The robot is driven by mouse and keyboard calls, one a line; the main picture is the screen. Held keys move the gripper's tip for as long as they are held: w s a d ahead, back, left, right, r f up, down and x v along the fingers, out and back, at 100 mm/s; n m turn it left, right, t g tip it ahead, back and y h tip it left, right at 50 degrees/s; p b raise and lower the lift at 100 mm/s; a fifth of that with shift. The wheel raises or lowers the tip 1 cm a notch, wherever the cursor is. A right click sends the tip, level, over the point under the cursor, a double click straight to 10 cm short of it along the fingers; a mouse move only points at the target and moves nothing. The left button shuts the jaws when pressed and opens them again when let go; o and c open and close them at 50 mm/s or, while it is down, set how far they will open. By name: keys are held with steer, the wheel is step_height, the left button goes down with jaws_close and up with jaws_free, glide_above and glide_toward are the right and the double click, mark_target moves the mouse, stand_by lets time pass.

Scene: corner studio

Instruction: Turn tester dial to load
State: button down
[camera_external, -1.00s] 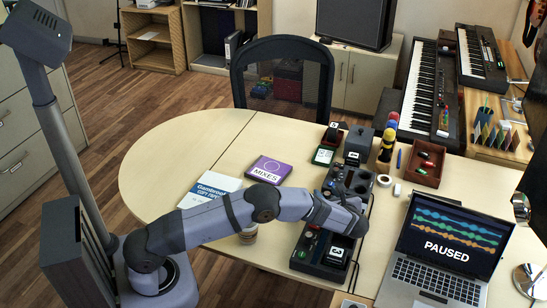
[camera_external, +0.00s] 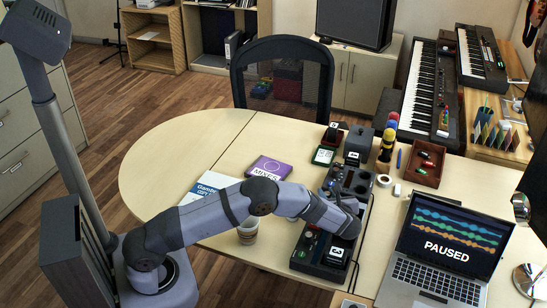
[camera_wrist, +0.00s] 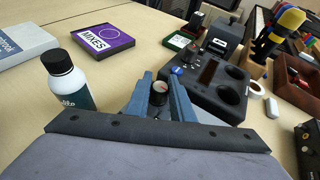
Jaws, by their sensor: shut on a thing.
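The dark tester (camera_external: 333,195) runs along the table, partly hidden by my arm. It also shows in the wrist view (camera_wrist: 208,93), with round wells, a dark window and a blue knob. I cannot read the dial's setting or labels.
A white bottle with a black cap (camera_wrist: 66,83) stands left of my gripper. A purple MIXES box (camera_external: 270,167) lies behind. The laptop (camera_external: 440,245) is at right, a red-brown tray (camera_external: 425,163) at back right.

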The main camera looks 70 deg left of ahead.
steer(key=shift+m+t+h, duration=0.4)
steer(key=shift+m+t, duration=0.5)
steer(key=shift+f+m+t+h+b, duration=0.25)
steer(key=shift+m+t+h+b, duration=0.35)
steer(key=shift+m+t+b, duration=0.45)
steer(key=m+t+h+b, duration=0.1)
steer(key=b, duration=0.2)
steer(key=shift+m+t, duration=0.25)
steer(key=shift+m, duration=0.1)
steer(key=shift+r+m+t+h+b, duration=0.15)
steer(key=shift+m+t+h+b, duration=0.3)
steer(key=shift+h+b, duration=0.2)
steer(key=shift+r, duration=0.1)
steer(key=c, duration=1.5)
jaws_free()
steer(key=shift+c, duration=0.2)
